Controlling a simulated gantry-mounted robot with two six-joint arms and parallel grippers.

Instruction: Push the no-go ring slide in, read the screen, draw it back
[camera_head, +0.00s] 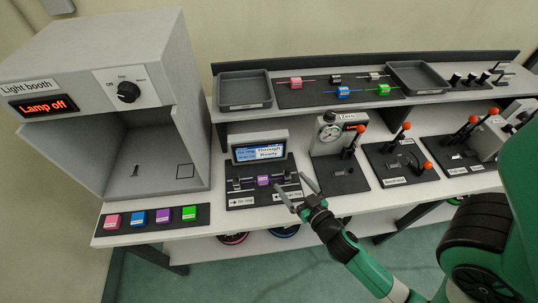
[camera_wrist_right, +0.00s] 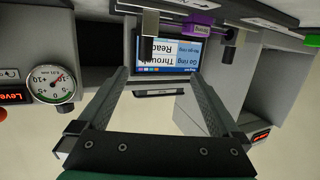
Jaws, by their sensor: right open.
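The ring gauge station (camera_head: 250,200) has a purple piece (camera_head: 263,181) in its middle, between a go-ring side at left and a no-go side at right. The screen (camera_head: 258,150) behind reads "Go ring Through" and "No-go ring Ready"; it also shows upside down in the right wrist view (camera_wrist_right: 180,52). There the no-go slide (camera_wrist_right: 150,23) stands beside the purple piece (camera_wrist_right: 200,31), apart from it. My right gripper (camera_head: 297,191) is open and empty at the station's right front; its fingers (camera_wrist_right: 158,75) surround nothing. My left gripper is out of view.
A light booth (camera_head: 150,75) with "Lamp off" stands at left, with a rack of coloured pieces (camera_head: 153,217) before it. A dial gauge station (camera_head: 340,155) with an orange-knobbed lever stands close right of the ring station. A shelf (camera_head: 350,100) runs behind.

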